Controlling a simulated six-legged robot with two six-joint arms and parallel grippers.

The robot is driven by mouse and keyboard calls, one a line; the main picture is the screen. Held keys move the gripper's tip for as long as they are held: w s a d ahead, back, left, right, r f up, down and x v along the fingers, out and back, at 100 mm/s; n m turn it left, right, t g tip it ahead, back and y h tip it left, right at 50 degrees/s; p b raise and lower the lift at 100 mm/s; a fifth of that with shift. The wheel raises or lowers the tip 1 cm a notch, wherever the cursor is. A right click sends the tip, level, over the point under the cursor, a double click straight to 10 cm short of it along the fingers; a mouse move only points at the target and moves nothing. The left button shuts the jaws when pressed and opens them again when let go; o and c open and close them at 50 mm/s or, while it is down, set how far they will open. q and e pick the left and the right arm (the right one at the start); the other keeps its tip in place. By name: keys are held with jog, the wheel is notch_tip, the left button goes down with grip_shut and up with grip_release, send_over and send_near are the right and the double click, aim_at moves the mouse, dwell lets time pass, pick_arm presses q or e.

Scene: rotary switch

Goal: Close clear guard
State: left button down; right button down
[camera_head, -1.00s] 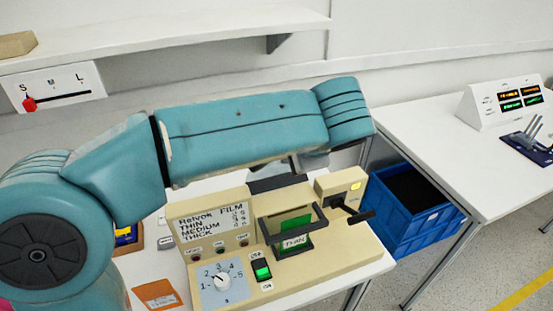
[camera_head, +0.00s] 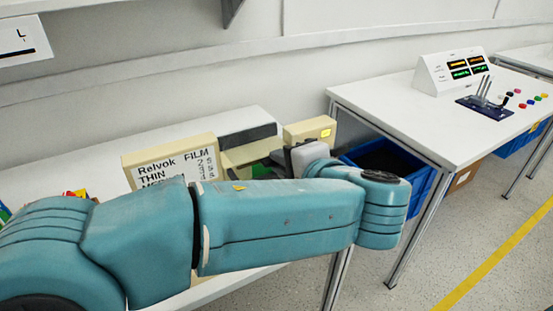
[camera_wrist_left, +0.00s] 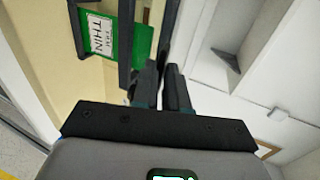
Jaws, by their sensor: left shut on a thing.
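The clear guard (camera_wrist_left: 125,45) shows in the left wrist view as a dark frame beside the green film card labelled THIN (camera_wrist_left: 98,42). My left gripper (camera_wrist_left: 160,75) is shut on a dark bar of that frame. The jaws hide the exact contact. In the head view, my left arm covers most of the cream machine (camera_head: 165,155), including its front controls. The wrist sits at the machine's right part, and a bit of green (camera_head: 268,172) shows beside it. How far the guard is swung cannot be told. My right gripper is not in view.
A wall shelf is above.

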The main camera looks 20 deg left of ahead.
pick_arm(q)
jog(key=shift+s+d+f+b, duration=0.15)
jog(key=shift+f+b, duration=0.3)
jog(key=shift+f, duration=0.4)
jog(key=shift+s+d+f+b, duration=0.15)
jog(key=shift+f+b, duration=0.25)
jog(key=shift+f, duration=0.55)
jog(key=c, duration=1.5)
grip_release()
jog(key=shift+w, duration=0.15)
